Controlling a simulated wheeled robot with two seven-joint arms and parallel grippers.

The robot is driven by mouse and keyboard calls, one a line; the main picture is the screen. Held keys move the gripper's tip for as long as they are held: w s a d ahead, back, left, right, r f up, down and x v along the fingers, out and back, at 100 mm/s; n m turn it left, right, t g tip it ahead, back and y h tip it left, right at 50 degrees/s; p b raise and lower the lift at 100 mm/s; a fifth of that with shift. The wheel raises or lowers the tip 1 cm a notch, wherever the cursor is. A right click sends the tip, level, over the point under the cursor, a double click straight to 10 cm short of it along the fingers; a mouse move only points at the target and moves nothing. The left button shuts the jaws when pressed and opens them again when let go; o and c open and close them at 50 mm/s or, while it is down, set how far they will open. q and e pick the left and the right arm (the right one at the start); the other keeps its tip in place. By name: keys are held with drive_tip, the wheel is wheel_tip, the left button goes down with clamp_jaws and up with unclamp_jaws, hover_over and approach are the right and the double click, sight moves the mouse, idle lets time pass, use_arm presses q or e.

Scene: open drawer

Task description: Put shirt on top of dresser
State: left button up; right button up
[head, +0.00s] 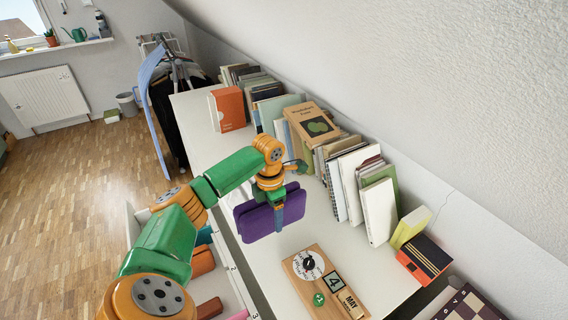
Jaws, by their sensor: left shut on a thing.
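The folded purple shirt (255,222) hangs from my left gripper (279,212), which is shut on it. The gripper points down and holds the shirt over the front edge of the white dresser top (205,150). I cannot tell whether the shirt touches the surface. Below and to the left, a dresser drawer (226,265) stands open with folded orange, teal and brown clothes in it. My left arm crosses over the drawer and hides part of it. My right gripper is not in view.
Rows of books (335,160) line the back of the dresser top against the sloped wall. A wooden calendar board (325,283) lies near the front edge. Bare dresser top shows around the shirt. A rack with dark clothes (165,110) stands beyond the far end.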

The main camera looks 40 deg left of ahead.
use_arm(q)
drive_tip(key=w+f, duration=0.2)
drive_tip(key=w+f+b, duration=0.1)
drive_tip(key=w+f, duration=0.1)
drive_tip(key=f, duration=0.1)
drive_tip(key=shift+d+b, duration=0.15)
drive_tip(key=shift+b, duration=0.15)
wheel_tip(320, 180, down, 3)
drive_tip(key=shift+w+f+b, duration=0.1)
drive_tip(key=shift+f+b, duration=0.1)
drive_tip(key=shift+b, duration=0.4)
drive_tip(key=o, duration=1.5)
drive_tip(key=shift+r+p, duration=0.85)
drive_tip(key=shift+r, duration=1.1)
wheel_tip(320, 180, up, 8)
drive_tip(key=shift+r, duration=0.1)
